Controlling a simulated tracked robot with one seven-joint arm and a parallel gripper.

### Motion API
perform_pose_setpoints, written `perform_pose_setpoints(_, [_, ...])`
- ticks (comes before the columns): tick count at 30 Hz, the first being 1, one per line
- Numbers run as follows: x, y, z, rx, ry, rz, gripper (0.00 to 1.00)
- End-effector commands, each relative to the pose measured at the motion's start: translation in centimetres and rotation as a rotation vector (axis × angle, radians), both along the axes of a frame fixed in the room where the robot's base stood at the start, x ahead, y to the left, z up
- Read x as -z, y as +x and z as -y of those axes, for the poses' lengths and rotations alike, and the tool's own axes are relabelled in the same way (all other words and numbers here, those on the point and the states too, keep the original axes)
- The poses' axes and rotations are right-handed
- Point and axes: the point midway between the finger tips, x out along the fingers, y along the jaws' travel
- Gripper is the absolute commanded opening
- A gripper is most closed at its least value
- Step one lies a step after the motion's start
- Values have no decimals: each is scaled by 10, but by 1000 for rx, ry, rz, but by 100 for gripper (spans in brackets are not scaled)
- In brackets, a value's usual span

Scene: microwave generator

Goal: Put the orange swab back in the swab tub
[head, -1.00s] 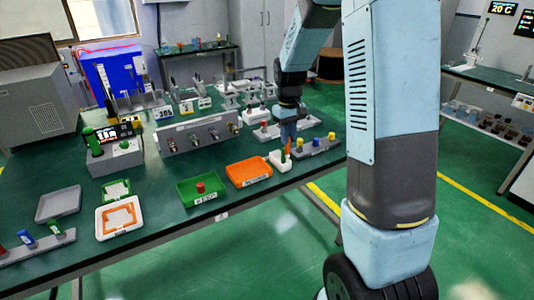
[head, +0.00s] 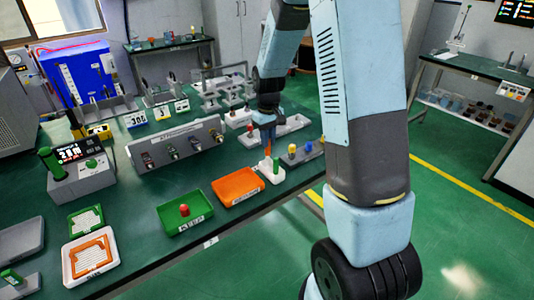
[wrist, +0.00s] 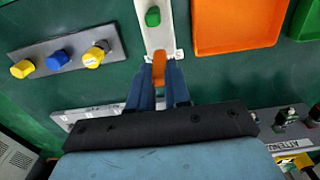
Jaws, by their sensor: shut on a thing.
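My gripper (head: 268,124) points down and is shut on the orange swab (head: 267,150). In the wrist view the orange swab (wrist: 158,68) sits between the blue fingertips (wrist: 157,82). The white swab tub (head: 271,175) stands near the table's front edge, with a green swab (head: 276,165) upright in it. The tub (wrist: 156,36) also shows in the wrist view, with the green swab (wrist: 153,16) in its far part. The orange swab is at the tub's near end in that view. I cannot tell whether its lower end is inside the tub.
An orange tray (head: 238,186) is left of the tub, and a green tray (head: 185,217) is further left. A grey rack (head: 301,155) with blue and yellow knobs is close on the right. A grey box with connectors (head: 177,145) stands behind.

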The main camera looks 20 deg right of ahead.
Motion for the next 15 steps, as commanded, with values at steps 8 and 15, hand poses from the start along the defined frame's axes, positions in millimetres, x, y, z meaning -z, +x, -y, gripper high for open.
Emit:
perform_pose_setpoints(8, [20, 0, 0, 0, 0, -1, 0])
perform_pose_setpoints(15, [49, 0, 1, 0, -1, -2, 0])
